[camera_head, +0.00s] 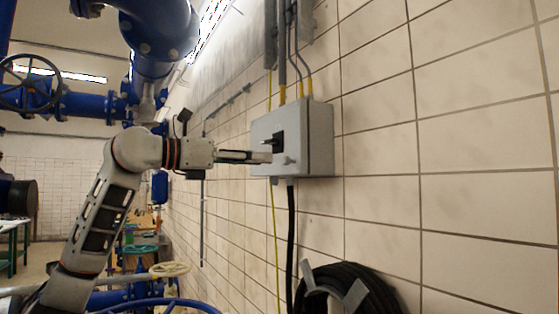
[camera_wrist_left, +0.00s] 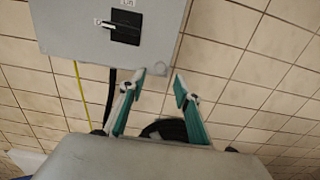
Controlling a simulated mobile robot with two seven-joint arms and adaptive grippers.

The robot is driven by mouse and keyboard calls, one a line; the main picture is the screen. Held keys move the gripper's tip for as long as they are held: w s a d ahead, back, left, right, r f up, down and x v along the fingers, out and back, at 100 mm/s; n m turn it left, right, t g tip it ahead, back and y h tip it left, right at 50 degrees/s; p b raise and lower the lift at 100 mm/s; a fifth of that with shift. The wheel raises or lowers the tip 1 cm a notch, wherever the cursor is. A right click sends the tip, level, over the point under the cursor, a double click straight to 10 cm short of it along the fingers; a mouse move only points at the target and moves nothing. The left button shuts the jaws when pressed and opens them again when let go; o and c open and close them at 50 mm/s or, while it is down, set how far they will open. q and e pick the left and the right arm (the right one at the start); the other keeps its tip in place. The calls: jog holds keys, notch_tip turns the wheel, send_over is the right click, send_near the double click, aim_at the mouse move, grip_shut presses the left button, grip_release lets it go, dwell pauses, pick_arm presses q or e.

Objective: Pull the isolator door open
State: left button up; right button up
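The isolator (camera_head: 318,140) is a grey box on the tiled wall, and its door (camera_head: 262,134) looks shut. A black rotary switch (camera_head: 277,143) sits on the door; it also shows in the wrist view (camera_wrist_left: 125,27). A small light knob (camera_head: 286,160) sticks out near the door's lower corner, and it shows in the wrist view (camera_wrist_left: 160,69). My left gripper (camera_head: 268,157) reaches in from the left, just in front of the door. In the wrist view its fingers (camera_wrist_left: 159,80) are apart, with the knob between and beyond their tips. Contact cannot be told. My right gripper is out of view.
Conduits (camera_head: 281,45) enter the box from above. A black cable (camera_head: 291,240) and a yellow-green wire (camera_head: 275,235) run down below it. A coiled black hose (camera_head: 385,290) hangs lower on the wall. Blue pipes (camera_head: 160,35) and valve wheels stand at the left. The wall right of the box is clear.

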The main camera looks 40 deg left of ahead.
aim_at(283, 160)
pick_arm(q)
jog(key=p+x, duration=0.1)
jog(key=x, duration=0.5)
jog(key=shift+w+d, duration=0.2)
jog(key=shift+w, duration=0.15)
grip_shut()
